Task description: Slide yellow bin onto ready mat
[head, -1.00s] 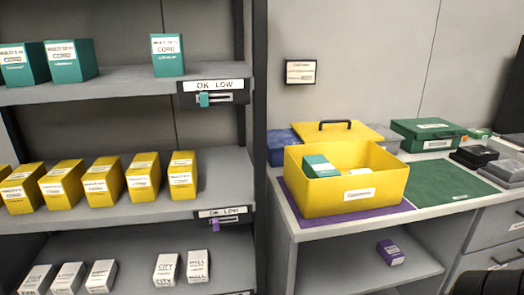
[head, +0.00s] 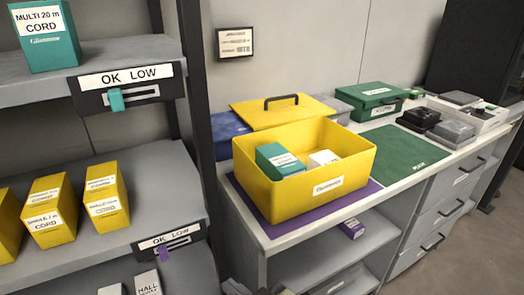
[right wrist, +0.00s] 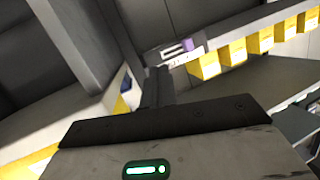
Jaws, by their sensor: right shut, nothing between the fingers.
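The yellow bin (head: 318,190) stands open on the purple mat (head: 236,190) on the counter. It holds a teal box (head: 279,160) and a white box (head: 322,158). A green mat (head: 420,150) lies flat and bare to the right of the bin; its small label is too small to read with certainty. My right gripper (head: 255,289) shows only partly at the bottom edge of the head view, below and in front of the counter, apart from the bin. It is shut and empty. My left gripper is out of view.
A yellow lid with a handle (head: 285,110) lies behind the bin, beside a blue case (head: 228,133). A green case (head: 376,99) and dark devices (head: 452,132) stand beyond the green mat. Shelves with boxed cords (head: 105,197) are at left. A purple box (head: 352,228) lies on the shelf below.

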